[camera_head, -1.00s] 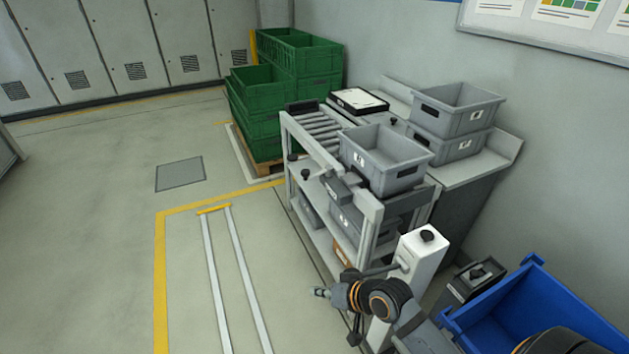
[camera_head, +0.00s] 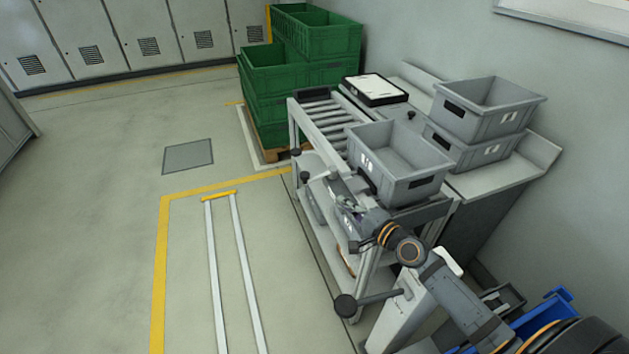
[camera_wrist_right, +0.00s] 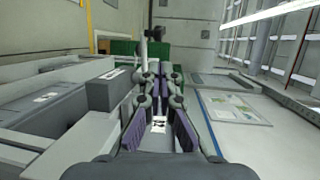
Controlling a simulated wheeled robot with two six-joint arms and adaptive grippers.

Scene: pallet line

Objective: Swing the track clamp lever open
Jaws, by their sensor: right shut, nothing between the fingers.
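At the near left side of the roller cart (camera_head: 320,117), a dark round knob (camera_head: 304,176) sits by a short pale bar, seemingly the clamp lever. A second dark knob (camera_head: 296,152) is just beyond it. In the wrist view, a pale upright rod (camera_wrist_right: 144,47) with a dark knob stands ahead of the fingertips. My right gripper (camera_head: 340,185) is by the cart's near rail, right of the knobs. Its fingers (camera_wrist_right: 160,78) are together and hold nothing. I cannot tell whether they touch the lever; my gripper and wrist hide part of the rail. My left gripper is out of view.
A grey tote (camera_head: 400,185) stands on the cart close beside my right gripper. A white post (camera_head: 395,322) with a black-knobbed lever (camera_head: 345,306) stands below my right forearm. Stacked green crates (camera_head: 270,100) are behind. The floor left of the cart is clear.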

